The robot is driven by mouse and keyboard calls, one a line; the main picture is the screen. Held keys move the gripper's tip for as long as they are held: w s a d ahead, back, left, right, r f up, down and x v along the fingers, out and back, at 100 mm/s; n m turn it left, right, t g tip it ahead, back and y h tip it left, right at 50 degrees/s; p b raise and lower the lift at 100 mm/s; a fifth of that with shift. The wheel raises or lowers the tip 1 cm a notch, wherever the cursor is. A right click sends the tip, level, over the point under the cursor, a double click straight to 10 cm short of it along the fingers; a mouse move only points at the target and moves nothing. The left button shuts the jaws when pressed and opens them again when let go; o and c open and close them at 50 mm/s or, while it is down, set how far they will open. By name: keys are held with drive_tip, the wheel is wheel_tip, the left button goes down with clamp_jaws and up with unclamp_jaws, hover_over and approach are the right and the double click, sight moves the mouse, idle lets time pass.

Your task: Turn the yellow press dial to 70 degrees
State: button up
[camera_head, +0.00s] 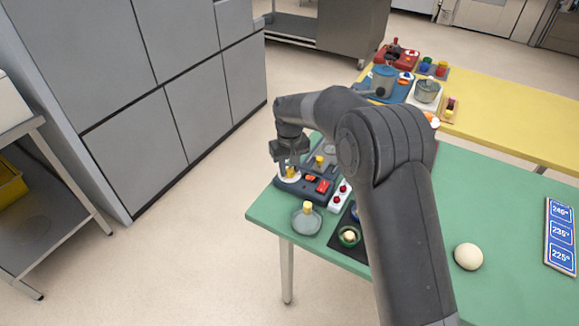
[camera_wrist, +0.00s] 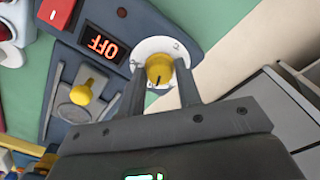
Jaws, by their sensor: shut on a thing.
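The yellow press dial (camera_wrist: 159,68) sits on a white round scale plate (camera_wrist: 150,47) at the corner of a dark blue panel (camera_wrist: 192,27). In the head view the dial (camera_head: 290,172) shows at the left edge of the green table. My gripper (camera_wrist: 160,75) points down at it, with one finger on each side, shut on the dial. A dark pointer line shows on the dial's face. The panel's display (camera_wrist: 104,47) reads OFF, upside down in the wrist view. The scale's numbers are too small to read.
On the panel are a red switch (camera_wrist: 57,14) and a yellow-knobbed lever (camera_wrist: 82,95). A grey round lid with a yellow knob (camera_head: 306,221) and a cream ball (camera_head: 468,256) lie on the green table. A temperature sign (camera_head: 560,235) lies at right. Grey cabinets (camera_head: 137,150) stand at left.

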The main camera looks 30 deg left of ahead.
sight(290, 169)
drive_tip(key=shift+m, duration=0.3)
drive_tip(key=o, duration=1)
drive_tip(key=shift+c, duration=0.2)
wheel_tip(290, 169, up, 11)
idle(0.4)
